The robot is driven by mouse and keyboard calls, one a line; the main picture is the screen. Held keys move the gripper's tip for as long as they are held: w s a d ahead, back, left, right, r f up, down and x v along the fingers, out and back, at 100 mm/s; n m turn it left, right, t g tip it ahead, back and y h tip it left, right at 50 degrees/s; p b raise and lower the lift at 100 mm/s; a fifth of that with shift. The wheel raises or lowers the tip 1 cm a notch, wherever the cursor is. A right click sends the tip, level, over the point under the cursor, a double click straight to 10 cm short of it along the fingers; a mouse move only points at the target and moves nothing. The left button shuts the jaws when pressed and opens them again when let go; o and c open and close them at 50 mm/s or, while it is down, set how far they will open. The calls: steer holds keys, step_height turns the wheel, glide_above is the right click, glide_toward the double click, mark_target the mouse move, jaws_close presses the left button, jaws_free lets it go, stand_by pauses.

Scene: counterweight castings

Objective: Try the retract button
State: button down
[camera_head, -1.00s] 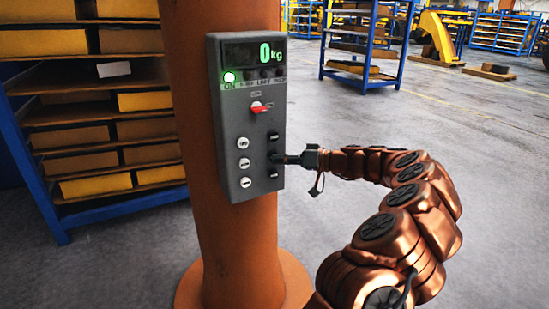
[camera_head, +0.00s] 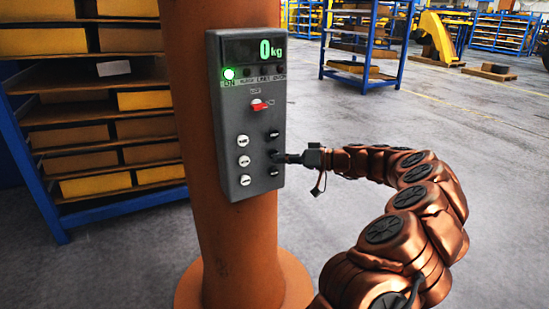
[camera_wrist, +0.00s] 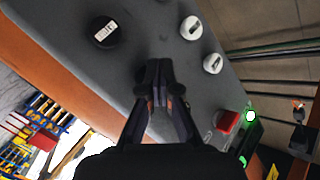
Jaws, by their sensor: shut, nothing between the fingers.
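A grey control box (camera_head: 230,125) is fixed to an orange column. Its display (camera_head: 262,50) reads 0 kg and a green lamp (camera_head: 229,73) is lit. Below are a red switch (camera_head: 259,105), white buttons (camera_head: 243,161) on the left and black buttons (camera_head: 273,135) on the right. The labels are too small to read, so I cannot tell which is retract. My gripper (camera_head: 279,157) is shut and empty, its tip at the middle black button. In the wrist view the shut fingertips (camera_wrist: 159,64) cover that button; I cannot tell whether it is pressed in.
The orange column (camera_head: 225,250) stands on a round base. A blue shelf rack (camera_head: 30,170) with yellow boxes is behind it at left. Another blue rack (camera_head: 362,75) stands at the back. The grey floor (camera_head: 480,140) at right is open.

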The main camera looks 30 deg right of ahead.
steer(key=shift+s, duration=0.45)
steer(key=shift+s+a+b, duration=0.15)
steer(key=shift+s+b, duration=0.9)
steer(key=shift+s, duration=0.2)
steer(key=shift+s+a+b, duration=0.1)
steer(key=shift+s+b, duration=0.95)
steer(key=shift+s, duration=0.2)
